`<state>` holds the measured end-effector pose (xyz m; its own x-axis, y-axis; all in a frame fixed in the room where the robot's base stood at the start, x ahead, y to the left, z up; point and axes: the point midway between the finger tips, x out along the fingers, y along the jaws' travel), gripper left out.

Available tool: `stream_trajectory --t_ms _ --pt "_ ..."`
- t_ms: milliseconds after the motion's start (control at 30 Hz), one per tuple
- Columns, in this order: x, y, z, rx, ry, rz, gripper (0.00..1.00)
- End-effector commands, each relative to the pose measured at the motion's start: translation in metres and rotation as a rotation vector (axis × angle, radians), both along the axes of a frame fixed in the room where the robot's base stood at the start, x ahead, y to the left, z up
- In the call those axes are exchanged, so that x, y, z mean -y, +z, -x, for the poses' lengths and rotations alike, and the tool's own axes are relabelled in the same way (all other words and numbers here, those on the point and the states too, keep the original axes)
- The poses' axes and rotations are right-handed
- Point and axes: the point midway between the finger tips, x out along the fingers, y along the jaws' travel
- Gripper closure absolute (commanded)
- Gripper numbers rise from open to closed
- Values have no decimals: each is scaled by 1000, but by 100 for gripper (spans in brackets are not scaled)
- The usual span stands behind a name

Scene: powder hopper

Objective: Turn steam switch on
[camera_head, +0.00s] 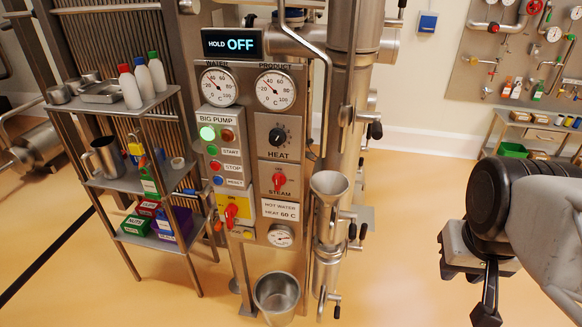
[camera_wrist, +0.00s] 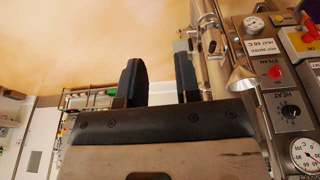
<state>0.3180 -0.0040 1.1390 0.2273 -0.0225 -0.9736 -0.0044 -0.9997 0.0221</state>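The steam switch (camera_head: 279,181) is a red knob on the metal control panel, just above the STEAM label and below the black HEAT dial. It also shows at the right of the wrist view (camera_wrist: 275,73), where the panel appears upside down. I cannot tell its set position for sure. My gripper (camera_head: 487,302) is at the right of the head view, well apart from the panel and pointing down. In the wrist view its two dark fingers (camera_wrist: 159,78) stand apart with nothing between them, so it is open and empty.
A metal funnel (camera_head: 329,186) and pipework stand just right of the panel. A red switch on a yellow plate (camera_head: 231,213) sits lower left. A display (camera_head: 232,43) reads HOLD OFF. A shelf rack (camera_head: 130,182) stands left, a bucket (camera_head: 277,296) below.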

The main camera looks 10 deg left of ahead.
Motion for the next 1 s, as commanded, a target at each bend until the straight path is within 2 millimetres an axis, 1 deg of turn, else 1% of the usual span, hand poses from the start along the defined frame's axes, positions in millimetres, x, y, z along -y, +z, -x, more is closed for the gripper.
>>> stream_trajectory --t_ms 33,67,167,267,367,567,767,867,1000 --pt "0 -1 -2 -3 14 13 62" --pt "0 -1 -4 -7 25 22 57" --pt "0 -2 -12 -17 77 72 57" --pt "0 -3 -24 -31 155 144 57" --pt "-1 -4 -40 -46 250 234 57" --pt "-9 -8 -80 -71 467 437 57" --pt "-28 -12 -124 -84 684 643 57" --pt "-42 -15 -146 -86 792 747 57" --pt "-67 -20 -176 -83 943 895 57"
